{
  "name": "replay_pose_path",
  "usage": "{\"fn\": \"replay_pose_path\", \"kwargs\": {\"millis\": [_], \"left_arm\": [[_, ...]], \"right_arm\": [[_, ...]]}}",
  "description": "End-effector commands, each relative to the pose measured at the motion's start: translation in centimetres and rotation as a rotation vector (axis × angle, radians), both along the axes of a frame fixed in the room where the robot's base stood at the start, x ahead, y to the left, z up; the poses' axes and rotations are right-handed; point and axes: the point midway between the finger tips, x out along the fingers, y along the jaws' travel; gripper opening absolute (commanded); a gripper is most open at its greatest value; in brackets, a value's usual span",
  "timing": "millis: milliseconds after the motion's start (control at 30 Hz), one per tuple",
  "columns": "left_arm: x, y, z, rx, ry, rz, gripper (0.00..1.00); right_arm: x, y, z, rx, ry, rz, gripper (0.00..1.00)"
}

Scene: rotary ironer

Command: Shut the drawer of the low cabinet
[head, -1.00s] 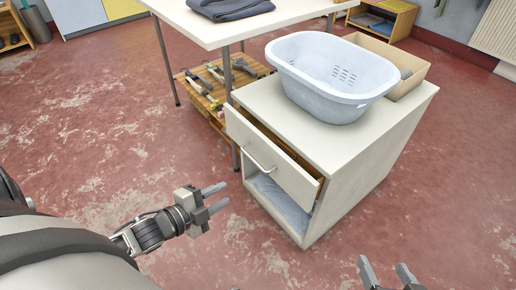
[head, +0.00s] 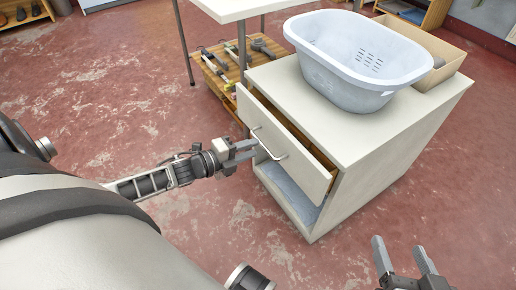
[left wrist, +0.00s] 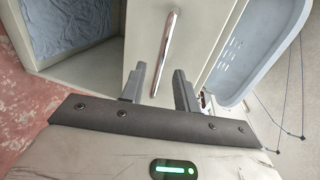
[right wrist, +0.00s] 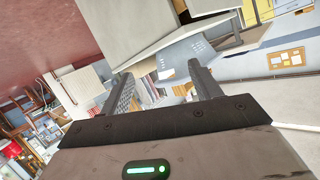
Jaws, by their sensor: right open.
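The low cabinet (head: 400,160) is off-white, with its drawer (head: 305,172) pulled partly out; a dark gap shows behind the drawer front. The drawer's bar handle (head: 270,146) also shows in the left wrist view (left wrist: 167,48). My left gripper (head: 252,150) is open at the drawer front, close to the handle. In the left wrist view the handle's lower end appears between the fingers (left wrist: 160,70); I cannot tell if they touch it. My right gripper (head: 398,246) is open and empty, in front of the cabinet's right side; its fingers also show in the right wrist view (right wrist: 160,72).
A pale blue laundry basket (head: 345,75) and a cardboard box (head: 440,75) stand on the cabinet. Under the drawer is an open compartment with blue cloth (head: 290,192). A white table (head: 235,8) and a low wooden shelf with tools (head: 220,75) stand behind. Floor at left is clear.

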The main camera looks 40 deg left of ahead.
Motion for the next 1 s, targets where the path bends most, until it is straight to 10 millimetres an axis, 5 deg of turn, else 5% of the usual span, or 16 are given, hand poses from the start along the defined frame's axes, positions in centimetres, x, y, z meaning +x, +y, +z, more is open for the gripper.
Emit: {"fn": "replay_pose_path", "kwargs": {"millis": [200, 567, 700, 1000], "left_arm": [[2.5, -1.0, -0.6, 0.0, -0.001, 0.0, 0.31], [3.0, -1.3, -0.7, 0.0, 0.001, 0.001, 0.31], [3.0, -1.3, -0.7, -0.001, 0.0, 0.001, 0.01], [3.4, -0.8, -0.7, -0.001, -0.001, 0.017, 0.0]], "right_arm": [[0.0, 0.2, 0.4, 0.03, -0.032, 0.001, 0.63], [0.0, 0.3, 0.8, 0.04, -0.041, 0.001, 0.63], [0.0, 0.3, 0.8, 0.039, -0.041, 0.002, 0.63], [-0.1, 0.3, 0.7, 0.038, -0.039, 0.003, 0.63]]}}
